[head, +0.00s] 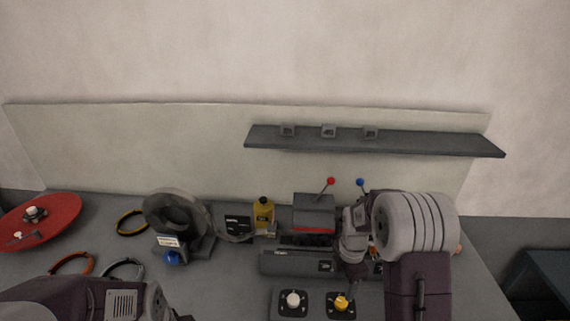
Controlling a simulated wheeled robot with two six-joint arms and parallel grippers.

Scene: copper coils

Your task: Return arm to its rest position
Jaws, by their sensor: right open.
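My right arm comes in from the lower right and bends over the bench. My right gripper (353,283) hangs down in front of the grey machine, just above and behind the yellow knob (341,303) of the front panel. It is open, and I see nothing between its fingers. The arm hides the right part of the machine (314,212). Part of my left arm shows at the bottom left corner, but its gripper is not in view.
A white knob (293,299) stands beside the yellow one. A red round tray (39,222), coloured rings (132,222), a dark coil stand (176,212) and a yellow bottle (263,210) are on the left. A wall shelf (375,143) hangs above. A dark bin (545,280) stands right.

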